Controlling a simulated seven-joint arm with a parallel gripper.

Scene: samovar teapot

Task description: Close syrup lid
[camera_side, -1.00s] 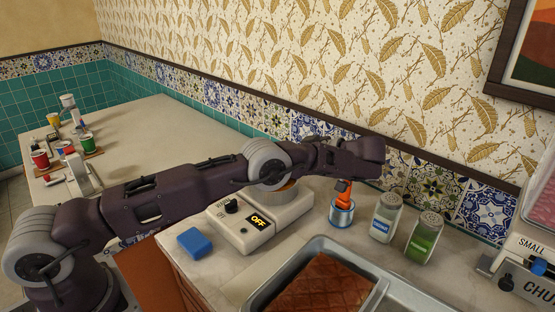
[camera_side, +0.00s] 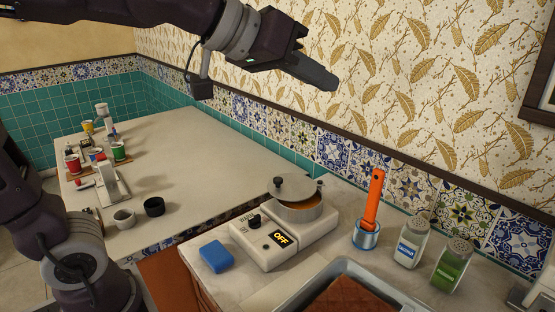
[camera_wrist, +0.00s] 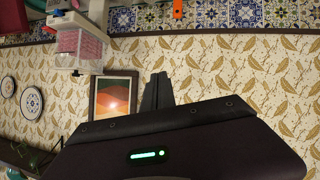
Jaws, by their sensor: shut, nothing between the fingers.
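A metal pot (camera_side: 302,212) sits on a white hot plate (camera_side: 262,257) whose display reads OFF. Its grey lid (camera_side: 291,188), with a round knob, lies over the left part of the pot, offset to the left. A strip of orange shows at the pot's right, uncovered. My gripper (camera_side: 330,84) is high above and behind the pot in the side view, against the wallpaper, apart from the lid. It is shut and empty. In the wrist view my gripper (camera_wrist: 157,90) shows dark closed fingers; the pot and lid are not in that view.
A blue sponge (camera_side: 216,256) lies left of the hot plate. An orange-handled tool (camera_side: 374,200) stands in a blue-and-white cup (camera_side: 366,238) at its right, with two shakers (camera_side: 411,243) beyond. A tray of brown pastry (camera_side: 350,299) is in front. The left counter (camera_side: 190,160) has clear room.

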